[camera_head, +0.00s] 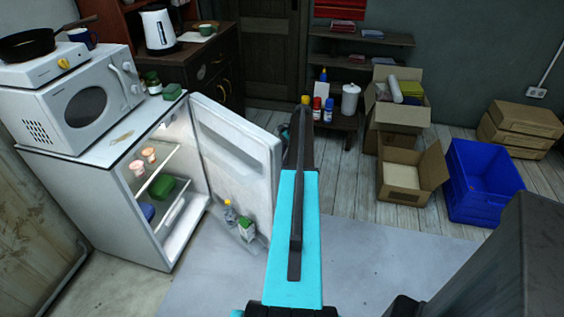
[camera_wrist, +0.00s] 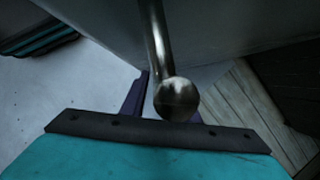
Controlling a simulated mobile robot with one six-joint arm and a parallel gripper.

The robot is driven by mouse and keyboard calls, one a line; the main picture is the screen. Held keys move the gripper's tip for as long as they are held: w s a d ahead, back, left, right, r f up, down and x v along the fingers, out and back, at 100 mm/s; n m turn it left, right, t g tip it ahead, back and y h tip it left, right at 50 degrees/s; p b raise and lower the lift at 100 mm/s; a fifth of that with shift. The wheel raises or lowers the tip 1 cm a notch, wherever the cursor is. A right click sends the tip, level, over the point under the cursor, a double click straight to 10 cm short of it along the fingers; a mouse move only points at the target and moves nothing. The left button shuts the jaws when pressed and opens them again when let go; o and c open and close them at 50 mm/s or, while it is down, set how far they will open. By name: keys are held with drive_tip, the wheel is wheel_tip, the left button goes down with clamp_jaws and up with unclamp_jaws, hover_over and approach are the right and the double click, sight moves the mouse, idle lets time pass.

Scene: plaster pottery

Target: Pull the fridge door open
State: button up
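The small white fridge (camera_head: 95,195) stands at the left, and its door (camera_head: 235,165) is swung wide open. Its lit inside shows shelves with a green box (camera_head: 168,187) and small cups, and bottles sit in the door rack. My gripper (camera_wrist: 165,98) is at the outer side of the door, mostly hidden by my cyan arm in the head view. In the wrist view a metal bar handle with a round end (camera_wrist: 176,98) lies between the dark fingers. Whether they are closed on it cannot be told.
A microwave (camera_head: 75,100) with a hot plate and pan stands on the fridge. A blue crate (camera_head: 482,180) and open cardboard boxes (camera_head: 405,180) stand on the floor at the right. A low shelf (camera_head: 340,121) with bottles is behind. Grey floor in front of the door is clear.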

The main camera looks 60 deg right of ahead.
drive_tip(key=b+v, duration=0.1)
drive_tip(key=v, duration=1.2)
drive_tip(key=shift+w+r+b, duration=0.15)
drive_tip(key=shift+r+b, duration=0.1)
drive_tip(key=shift+b, duration=0.05)
